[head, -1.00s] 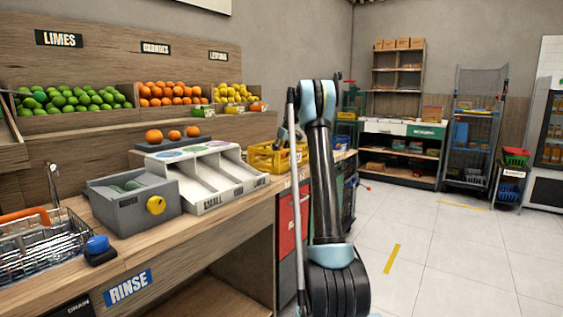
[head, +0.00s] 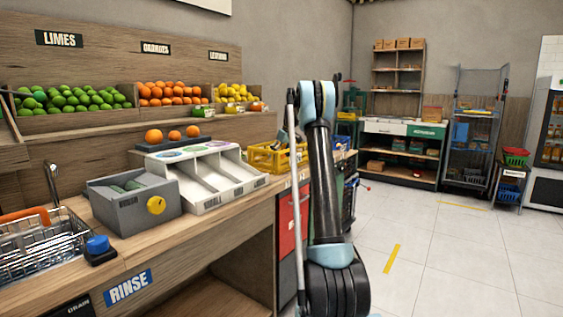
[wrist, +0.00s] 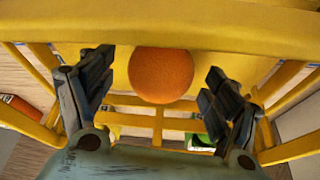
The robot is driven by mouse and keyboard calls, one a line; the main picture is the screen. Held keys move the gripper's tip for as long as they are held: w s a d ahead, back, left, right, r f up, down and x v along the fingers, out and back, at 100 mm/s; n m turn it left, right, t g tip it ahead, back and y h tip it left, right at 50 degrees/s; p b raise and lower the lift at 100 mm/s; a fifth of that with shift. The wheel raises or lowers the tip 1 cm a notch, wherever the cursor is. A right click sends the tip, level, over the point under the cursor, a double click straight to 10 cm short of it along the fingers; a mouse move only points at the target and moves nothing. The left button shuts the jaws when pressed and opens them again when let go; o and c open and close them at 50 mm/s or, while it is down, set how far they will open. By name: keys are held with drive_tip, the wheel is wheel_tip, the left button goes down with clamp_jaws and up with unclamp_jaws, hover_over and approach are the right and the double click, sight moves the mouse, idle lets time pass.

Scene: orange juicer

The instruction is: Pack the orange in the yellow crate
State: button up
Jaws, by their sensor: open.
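The orange (wrist: 161,76) shows in the wrist view between my two fingers, its top edge cut off by the yellow rim. It appears to lie within the yellow crate (wrist: 230,28), whose slats show around and below it. My gripper (wrist: 160,70) is open, with one finger at each side of the orange and a visible gap to both. In the head view the yellow crate (head: 262,157) stands on the counter at the right end of the white chute tray. My arm partly blocks that area, and the orange in the crate cannot be made out there.
Several oranges (head: 154,136) sit on a dark stand behind. Bins of limes (head: 70,102), oranges and lemons line the back. The floor (head: 440,260) at right is mostly clear.

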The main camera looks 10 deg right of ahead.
drive_tip(key=shift+r, duration=0.1)
drive_tip(key=v, duration=1.1)
drive_tip(key=shift+s+r, duration=0.15)
drive_tip(key=shift+r, duration=0.15)
drive_tip(key=shift+d, duration=0.1)
